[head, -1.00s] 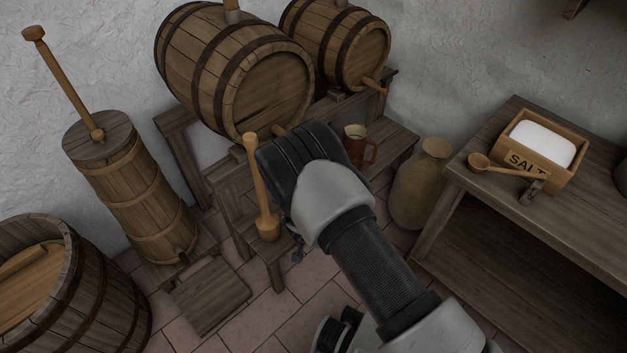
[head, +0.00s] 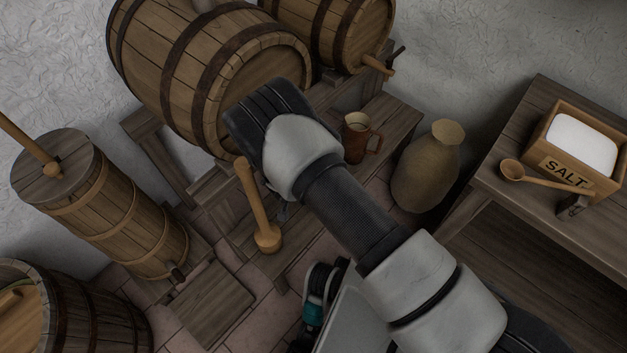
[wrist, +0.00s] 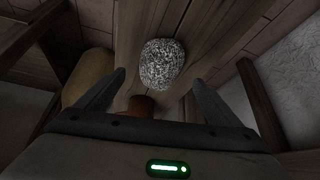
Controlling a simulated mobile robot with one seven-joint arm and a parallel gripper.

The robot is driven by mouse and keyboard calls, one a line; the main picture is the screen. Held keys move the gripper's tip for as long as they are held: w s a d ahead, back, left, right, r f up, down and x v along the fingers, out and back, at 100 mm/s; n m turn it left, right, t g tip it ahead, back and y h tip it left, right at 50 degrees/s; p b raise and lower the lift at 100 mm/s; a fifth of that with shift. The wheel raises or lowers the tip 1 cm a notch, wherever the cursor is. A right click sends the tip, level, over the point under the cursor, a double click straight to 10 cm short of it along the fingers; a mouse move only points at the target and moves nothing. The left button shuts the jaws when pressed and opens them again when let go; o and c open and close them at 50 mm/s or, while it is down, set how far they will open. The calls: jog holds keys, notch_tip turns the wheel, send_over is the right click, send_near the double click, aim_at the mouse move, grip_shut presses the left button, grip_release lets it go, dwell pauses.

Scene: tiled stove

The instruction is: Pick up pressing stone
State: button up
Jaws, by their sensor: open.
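The pressing stone (wrist: 162,62) is a rounded, speckled grey-and-white stone resting on wooden planks in the wrist view. My gripper (wrist: 158,77) is open, with one finger to the left and one to the right of the stone in that picture. The stone shows ahead between the fingertips, and nothing is held. I cannot tell how far the fingertips are from it. In the head view the stone is not visible; my wrist and forearm cover the part of the low bench (head: 385,125) below the barrels.
A reddish-brown mug (head: 355,137) stands on the bench beside my wrist, and a wooden masher (head: 254,205) stands upright to its left. A large barrel (head: 262,85) is close behind.

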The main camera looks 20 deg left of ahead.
jog(key=b+x, duration=0.3)
jog(key=x, duration=0.4)
jog(key=shift+w+f, duration=0.1)
jog(key=shift+f, duration=0.05)
jog(key=c, duration=2)
jog(key=shift+w, duration=0.15)
jog(key=shift+c, duration=0.7)
